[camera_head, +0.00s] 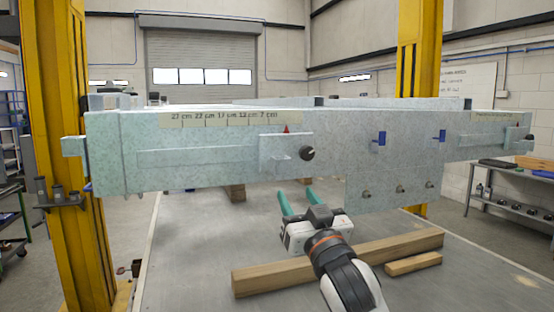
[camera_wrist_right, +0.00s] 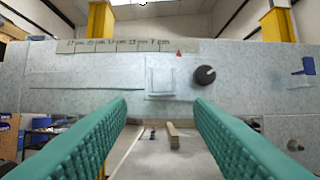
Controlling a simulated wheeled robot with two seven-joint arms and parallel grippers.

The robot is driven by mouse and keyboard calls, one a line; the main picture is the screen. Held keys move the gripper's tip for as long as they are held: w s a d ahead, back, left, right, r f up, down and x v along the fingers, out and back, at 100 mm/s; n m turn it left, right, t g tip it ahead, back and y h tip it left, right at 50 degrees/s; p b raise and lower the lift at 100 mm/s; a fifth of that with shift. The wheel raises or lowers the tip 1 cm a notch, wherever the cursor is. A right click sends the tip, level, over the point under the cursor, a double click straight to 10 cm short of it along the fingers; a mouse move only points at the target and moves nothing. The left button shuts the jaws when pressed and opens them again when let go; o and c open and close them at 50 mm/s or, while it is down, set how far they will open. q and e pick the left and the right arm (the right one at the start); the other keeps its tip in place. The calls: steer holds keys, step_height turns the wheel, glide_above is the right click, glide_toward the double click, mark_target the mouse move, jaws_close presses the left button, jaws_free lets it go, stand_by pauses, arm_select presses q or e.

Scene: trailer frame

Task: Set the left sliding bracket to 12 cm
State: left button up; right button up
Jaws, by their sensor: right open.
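The left sliding bracket (camera_head: 272,143) is a pale plate on the near face of the trailer frame, with a small ledge-like tab on it. Its red pointer (camera_head: 286,128) stands to the right of the 7 cm label on the scale (camera_head: 215,119). A black knob (camera_head: 307,153) sits at the bracket's right end. The wrist view also shows the bracket (camera_wrist_right: 160,82), the pointer (camera_wrist_right: 179,53) and the knob (camera_wrist_right: 204,76). My right gripper (camera_head: 296,193) is open and empty, its teal fingers below the bracket and apart from it. My left gripper is out of view.
A second bracket with a scale and knob (camera_head: 529,137) is at the far right of the frame. Blue clamps (camera_head: 379,139) project between them. Wooden beams (camera_head: 335,262) lie below on the grey surface. Yellow posts (camera_head: 62,120) stand at both sides.

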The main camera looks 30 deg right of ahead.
mark_target(284, 164)
steer(key=p+x, duration=0.1)
steer(key=x, duration=0.2)
steer(key=r+p+x, duration=0.1)
steer(key=p+x, duration=0.1)
steer(key=x, duration=0.2)
steer(key=p+x, duration=0.1)
steer(key=x, duration=0.3)
steer(key=shift+s+d+r, duration=0.15)
steer(key=shift+s+r, duration=0.15)
steer(key=shift+r, duration=0.05)
steer(key=shift+w+p, duration=0.35)
steer(key=shift+w, duration=0.1)
steer(key=shift+d, duration=0.1)
